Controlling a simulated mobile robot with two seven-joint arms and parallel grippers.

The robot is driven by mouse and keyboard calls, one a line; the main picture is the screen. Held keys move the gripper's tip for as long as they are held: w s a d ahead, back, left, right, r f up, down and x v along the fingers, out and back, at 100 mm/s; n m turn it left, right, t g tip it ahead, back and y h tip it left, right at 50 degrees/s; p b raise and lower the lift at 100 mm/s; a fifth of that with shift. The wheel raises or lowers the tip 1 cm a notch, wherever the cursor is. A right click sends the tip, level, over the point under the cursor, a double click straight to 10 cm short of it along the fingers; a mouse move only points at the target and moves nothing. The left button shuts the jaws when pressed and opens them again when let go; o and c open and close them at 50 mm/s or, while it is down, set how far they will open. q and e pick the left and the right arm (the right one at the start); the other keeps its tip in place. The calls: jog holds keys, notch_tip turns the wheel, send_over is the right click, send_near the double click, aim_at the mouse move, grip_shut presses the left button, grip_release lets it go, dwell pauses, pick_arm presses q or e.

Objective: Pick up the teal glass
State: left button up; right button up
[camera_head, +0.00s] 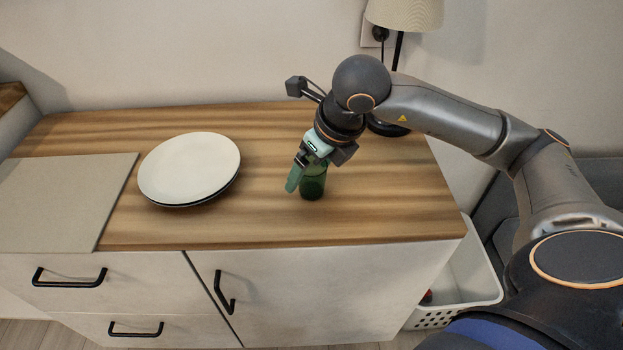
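The teal glass (312,187) is dark green and stands upright on the wooden cabinet top, right of the plates. My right gripper (303,178) reaches down over it from above. One teal finger shows at the left side of the glass, and the gripper body hides the glass's upper part. The other finger is hidden, so I cannot tell whether the gripper is open or closed on the glass. My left gripper is not in view.
White and dark plates (190,167) are stacked left of the glass. A grey mat (65,200) covers the left end of the wooden top (380,215). A lamp (405,14) stands behind my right arm. A white basket (462,283) is right of the cabinet (300,290).

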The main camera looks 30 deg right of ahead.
jog(key=c, duration=1.4)
jog(key=shift+o, duration=0.2)
jog(key=shift+r, duration=0.1)
